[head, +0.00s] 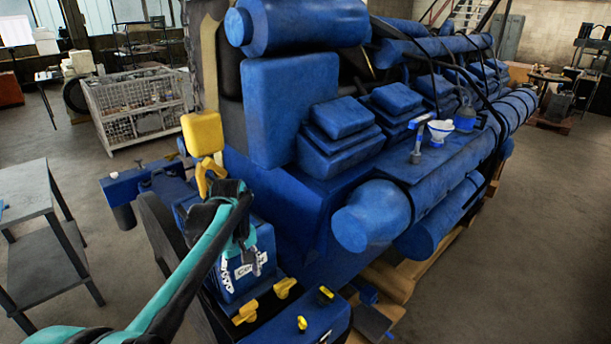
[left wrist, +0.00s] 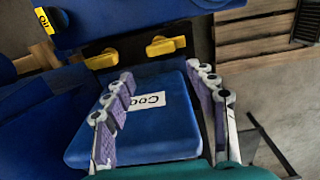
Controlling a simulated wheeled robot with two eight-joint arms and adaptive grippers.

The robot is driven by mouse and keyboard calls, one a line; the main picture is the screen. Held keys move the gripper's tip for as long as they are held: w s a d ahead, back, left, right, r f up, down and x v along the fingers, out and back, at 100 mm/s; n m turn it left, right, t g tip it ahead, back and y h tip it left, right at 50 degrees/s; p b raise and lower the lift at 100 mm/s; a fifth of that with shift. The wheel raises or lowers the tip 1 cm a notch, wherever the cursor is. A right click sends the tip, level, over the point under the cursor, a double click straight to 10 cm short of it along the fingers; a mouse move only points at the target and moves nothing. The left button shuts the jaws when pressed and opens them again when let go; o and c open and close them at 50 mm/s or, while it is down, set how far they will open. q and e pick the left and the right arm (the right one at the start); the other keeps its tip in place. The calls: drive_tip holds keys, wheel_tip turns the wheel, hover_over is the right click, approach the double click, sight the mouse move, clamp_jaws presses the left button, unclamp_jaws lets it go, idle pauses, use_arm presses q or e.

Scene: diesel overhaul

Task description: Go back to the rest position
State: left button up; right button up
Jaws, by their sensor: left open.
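My left arm comes in from the lower left in the head view. Its gripper (head: 252,258) hangs over the front end of the blue engine (head: 290,110), in front of a blue box (head: 228,280) with a white label. In the left wrist view the gripper (left wrist: 160,74) has its two purple-padded fingers apart. Nothing is held between them. The blue box (left wrist: 145,135) lies beyond the fingers, its label, starting "Coo", partly covered by one finger. I cannot tell how far the fingertips are from the box. My right gripper is not in view.
Yellow handles (head: 246,312) and a yellow cap (head: 302,323) stick up near the gripper. A yellow block (head: 203,133) stands behind my arm. A grey table (head: 30,190) stands at the left, a wire crate (head: 135,105) behind. Floor between table and engine is open.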

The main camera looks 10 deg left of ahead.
use_arm(q)
drive_tip(key=s+d+f+m+t+b, duration=0.2)
drive_tip(key=s+f+m+b, duration=0.1)
drive_tip(key=s+f, duration=0.1)
drive_tip(key=s+d+f+m+t+b, duration=0.2)
drive_tip(key=s+d+f+m+b, duration=0.1)
drive_tip(key=s, duration=0.4)
drive_tip(key=s+d+f+m+t+b, duration=0.2)
drive_tip(key=s+f+m+t+b, duration=0.1)
drive_tip(key=s+f+m, duration=0.1)
drive_tip(key=shift+s+d+f+b, duration=0.15)
drive_tip(key=shift+s+f+b, duration=0.2)
drive_tip(key=shift+s+f, duration=0.35)
